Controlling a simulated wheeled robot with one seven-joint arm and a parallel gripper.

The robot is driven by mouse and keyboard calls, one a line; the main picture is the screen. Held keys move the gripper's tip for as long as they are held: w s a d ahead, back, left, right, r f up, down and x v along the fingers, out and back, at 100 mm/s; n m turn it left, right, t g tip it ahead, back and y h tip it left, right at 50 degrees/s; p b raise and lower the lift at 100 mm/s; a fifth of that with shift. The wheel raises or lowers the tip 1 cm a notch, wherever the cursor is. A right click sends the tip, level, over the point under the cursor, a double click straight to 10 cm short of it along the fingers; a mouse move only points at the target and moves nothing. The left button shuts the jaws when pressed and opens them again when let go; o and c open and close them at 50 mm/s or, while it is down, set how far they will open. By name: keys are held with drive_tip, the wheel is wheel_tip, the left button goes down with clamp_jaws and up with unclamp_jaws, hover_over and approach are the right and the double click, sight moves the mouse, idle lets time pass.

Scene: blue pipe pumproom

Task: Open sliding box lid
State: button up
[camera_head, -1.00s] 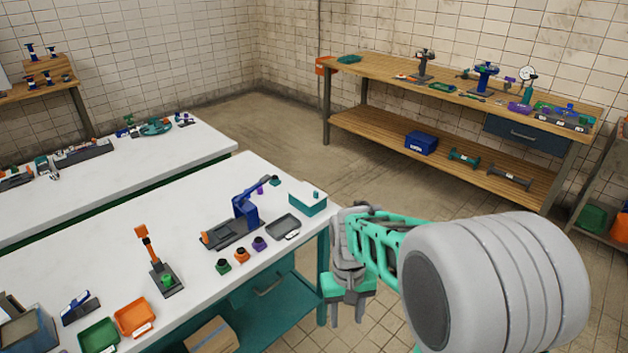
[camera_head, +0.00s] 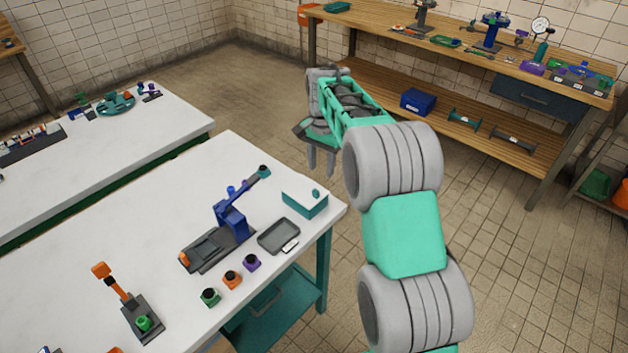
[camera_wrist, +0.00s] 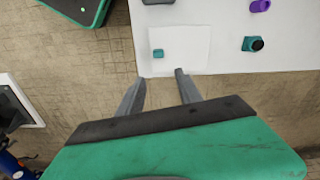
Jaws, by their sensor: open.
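The box (camera_head: 304,201) is teal with a flat white lid (camera_head: 309,190) and a small teal knob (camera_head: 316,193) on top. It stands at the right corner of the near white table, and its lid looks closed. In the wrist view the white lid (camera_wrist: 185,50) lies beyond the fingertips, with the knob (camera_wrist: 158,53) at its left side. My gripper (camera_head: 321,165) is open and empty, pointing down above and behind the box, apart from it. In the wrist view my gripper's fingers (camera_wrist: 160,80) show near the table edge.
A grey tray (camera_head: 279,236) lies beside the box on the white table (camera_head: 120,225). A blue lever press (camera_head: 231,220) and several small black-topped parts stand nearby. A wooden workbench (camera_head: 460,80) stands at the back. The floor (camera_head: 240,95) behind the table is clear.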

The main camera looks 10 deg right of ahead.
sight(316, 190)
drive_tip(key=shift+s+a+m, duration=0.3)
drive_tip(key=shift+a+m, duration=0.15)
drive_tip(key=shift+a, duration=0.1)
drive_tip(key=shift+s+a+m, duration=0.3)
drive_tip(key=shift+a+m, duration=0.15)
drive_tip(key=shift+a, duration=0.1)
drive_tip(key=f, duration=0.3)
drive_tip(key=f+p, duration=0.1)
drive_tip(key=f, duration=0.3)
drive_tip(key=shift+d+f, duration=0.2)
drive_tip(key=shift+f, duration=0.1)
drive_tip(key=shift+c, duration=0.4)
clamp_jaws()
